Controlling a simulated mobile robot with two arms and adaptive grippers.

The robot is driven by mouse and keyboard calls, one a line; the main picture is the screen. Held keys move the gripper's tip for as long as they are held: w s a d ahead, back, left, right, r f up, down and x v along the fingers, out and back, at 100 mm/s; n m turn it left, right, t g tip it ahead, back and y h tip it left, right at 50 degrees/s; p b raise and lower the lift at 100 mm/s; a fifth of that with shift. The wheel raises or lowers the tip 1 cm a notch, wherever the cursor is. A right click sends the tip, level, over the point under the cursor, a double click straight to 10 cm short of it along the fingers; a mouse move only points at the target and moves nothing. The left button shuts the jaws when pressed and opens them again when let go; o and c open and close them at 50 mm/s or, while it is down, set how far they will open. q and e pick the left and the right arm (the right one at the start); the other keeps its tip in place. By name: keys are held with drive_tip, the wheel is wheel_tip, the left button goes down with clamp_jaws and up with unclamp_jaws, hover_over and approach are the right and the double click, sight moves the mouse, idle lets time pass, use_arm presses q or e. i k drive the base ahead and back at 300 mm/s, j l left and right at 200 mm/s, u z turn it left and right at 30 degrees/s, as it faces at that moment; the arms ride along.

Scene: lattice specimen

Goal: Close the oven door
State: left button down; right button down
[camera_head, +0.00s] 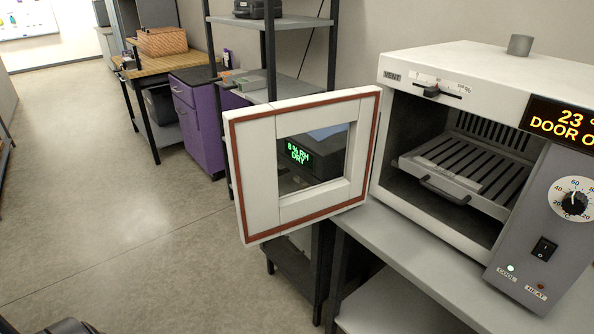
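The oven (470,58) is a white box with a grey control panel, standing on a grey bench at the right of the head view. Its door (253,165) is white with a red-brown seal and a window. It stands wide open, swung out to the left of the oven mouth. Inside the oven a slatted rack (470,165) with a front handle is visible. The oven display (565,122) is cut off by the frame edge and reads 23 and "DOOR O". Neither gripper can be made out; a dark shape shows at the bottom left edge.
The bench top (400,240) in front of the oven is clear. A dark-framed shelf (290,22) stands behind the door. A purple cabinet (197,120) and a wooden table (165,60) with a wicker box stand farther back. The floor (130,230) at left is free.

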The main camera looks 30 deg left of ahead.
sight(251, 132)
drive_tip(key=k+z, duration=0.1)
drive_tip(key=z, duration=0.25)
drive_tip(key=k+z, duration=0.15)
drive_tip(key=z, duration=0.2)
drive_tip(key=k+l+z, duration=0.1)
drive_tip(key=z, duration=0.25)
drive_tip(key=j+z, duration=0.3)
drive_tip(key=j, duration=0.7)
drive_tip(key=k+j+z, duration=0.1)
drive_tip(key=j+z, duration=0.15)
drive_tip(key=j, duration=0.7)
drive_tip(key=k+j, duration=0.1)
drive_tip(key=j, duration=1)
drive_tip(key=k+j, duration=0.15)
drive_tip(key=j, duration=1)
